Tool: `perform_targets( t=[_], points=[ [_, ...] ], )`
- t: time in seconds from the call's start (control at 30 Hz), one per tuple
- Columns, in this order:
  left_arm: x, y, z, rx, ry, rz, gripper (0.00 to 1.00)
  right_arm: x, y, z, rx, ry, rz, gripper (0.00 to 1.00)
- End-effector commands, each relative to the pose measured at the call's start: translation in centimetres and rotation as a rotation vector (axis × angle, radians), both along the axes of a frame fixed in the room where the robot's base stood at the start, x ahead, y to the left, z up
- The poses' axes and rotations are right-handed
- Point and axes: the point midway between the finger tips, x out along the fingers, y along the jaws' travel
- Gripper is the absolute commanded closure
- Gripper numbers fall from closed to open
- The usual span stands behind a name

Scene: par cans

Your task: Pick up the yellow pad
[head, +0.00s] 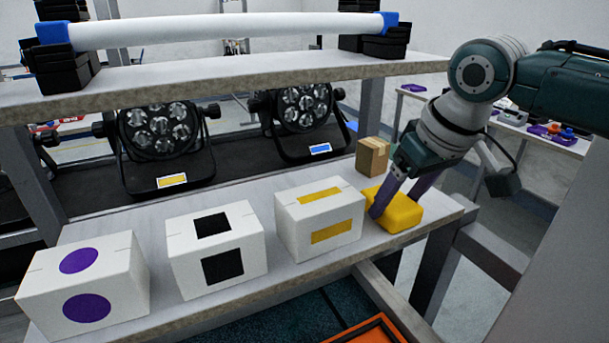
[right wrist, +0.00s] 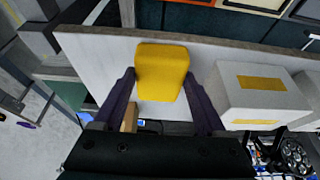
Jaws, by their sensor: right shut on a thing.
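The yellow pad (head: 401,214) is a rounded block at the right end of the lower shelf (head: 345,262). It looks to rest on the shelf; any small gap under it cannot be made out. My right gripper (head: 396,203) reaches down from the upper right and is shut on the pad, with one purple finger on each side. In the right wrist view the pad (right wrist: 161,70) sits between the two fingertips (right wrist: 160,78). My left gripper is not in view.
A white box with yellow rectangles (head: 322,219) stands just left of the pad. White boxes with black squares (head: 214,248) and purple circles (head: 84,285) stand further left. A small cardboard box (head: 372,157) is behind the pad. The upper shelf (head: 250,77) runs above, over two black lamps (head: 160,130).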

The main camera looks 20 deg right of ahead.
Motion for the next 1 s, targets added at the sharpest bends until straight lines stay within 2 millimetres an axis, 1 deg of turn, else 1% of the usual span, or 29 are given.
perform_targets(
  t=[0.23, 0.33, 0.43, 0.6, 0.73, 0.87, 1.0],
  points=[
    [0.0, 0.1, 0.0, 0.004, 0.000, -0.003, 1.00, 0.0, 0.0, 0.1, 0.000, 0.000, 0.000, 0.79],
    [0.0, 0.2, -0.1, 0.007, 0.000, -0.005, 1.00, 0.1, 0.0, 0.7, 0.000, -0.002, 0.001, 0.79],
    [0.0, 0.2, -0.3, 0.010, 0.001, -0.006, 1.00, 0.1, 0.0, 2.3, 0.000, -0.005, 0.001, 0.79],
    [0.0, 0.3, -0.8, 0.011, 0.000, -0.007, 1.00, 0.2, 0.0, 6.0, 0.000, -0.007, 0.001, 0.79],
    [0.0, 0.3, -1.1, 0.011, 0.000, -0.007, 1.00, 0.1, 0.0, 8.3, 0.001, -0.005, 0.000, 0.79],
    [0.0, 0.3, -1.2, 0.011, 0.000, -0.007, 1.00, 0.1, 0.0, 9.7, 0.002, -0.003, -0.001, 0.79],
    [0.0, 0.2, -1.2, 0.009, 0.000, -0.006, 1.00, 0.0, 0.0, 10.1, 0.001, 0.000, -0.001, 0.79]
  ],
)
